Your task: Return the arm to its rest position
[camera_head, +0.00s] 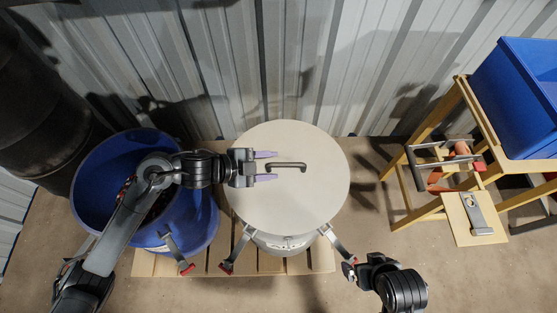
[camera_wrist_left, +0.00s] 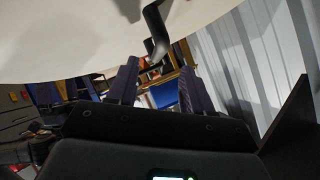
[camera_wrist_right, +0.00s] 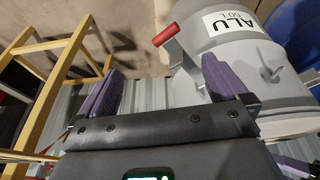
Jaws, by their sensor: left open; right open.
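A pale round lid (camera_head: 320,205) with a dark bar handle (camera_head: 290,166) covers the grey drum (camera_head: 285,243). My left gripper (camera_head: 267,166) is open above the lid, its purple fingers on either side of the handle's left end. In the left wrist view, the open fingers (camera_wrist_left: 157,85) show with the handle (camera_wrist_left: 157,30) just beyond them. My right gripper (camera_head: 350,270) is low at the drum's front right, near a latch.
An open blue drum (camera_head: 85,225) stands at left under my left arm. Latches with red tips (camera_head: 228,267) stick out from the drum's front. A wooden pallet (camera_head: 300,263) lies below. A yellow stand (camera_head: 400,215) with a blue bin (camera_head: 520,90) is at right; a metal wall is behind.

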